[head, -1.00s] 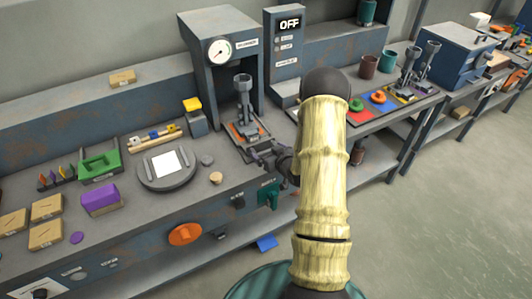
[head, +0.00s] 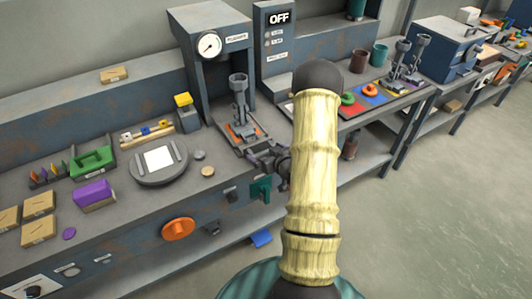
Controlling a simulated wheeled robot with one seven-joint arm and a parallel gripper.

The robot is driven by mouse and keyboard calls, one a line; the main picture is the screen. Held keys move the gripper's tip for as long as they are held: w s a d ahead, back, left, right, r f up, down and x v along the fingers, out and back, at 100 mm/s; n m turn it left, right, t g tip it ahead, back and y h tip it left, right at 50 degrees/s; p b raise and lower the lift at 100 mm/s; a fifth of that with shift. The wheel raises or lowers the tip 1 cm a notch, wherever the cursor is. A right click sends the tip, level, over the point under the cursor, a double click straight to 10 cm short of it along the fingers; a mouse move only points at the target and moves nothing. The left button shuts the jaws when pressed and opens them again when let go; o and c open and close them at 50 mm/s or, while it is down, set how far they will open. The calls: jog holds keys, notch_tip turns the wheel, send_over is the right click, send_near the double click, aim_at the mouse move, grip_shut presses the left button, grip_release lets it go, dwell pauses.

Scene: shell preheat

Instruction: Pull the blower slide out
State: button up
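I cannot read any label that names the blower slide. A teal handle-like piece (head: 260,190) sits on the bench's front face, below the top edge, and may be it. My gripper (head: 264,162) is dark and small, at the bench's front edge, just above the teal piece and in front of the press. My pale ribbed arm hides part of it. Its fingers blend with the dark bench, so I cannot tell whether they are open or touch anything.
A gauge press (head: 212,45) holds a grey funnel-topped part (head: 239,95) over an orange-marked base. The panel (head: 278,40) reads OFF. An orange knob (head: 178,229) and dark fittings are on the bench front. Open floor (head: 440,220) lies right.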

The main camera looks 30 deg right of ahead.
jog(key=shift+w, duration=0.1)
jog(key=p+v, duration=0.1)
jog(key=v, duration=1.1)
jog(key=shift+s+r, duration=0.2)
jog(key=shift+s, duration=0.05)
jog(key=p+v, duration=0.5)
jog(key=p, duration=0.3)
jog(key=shift+f, duration=0.2)
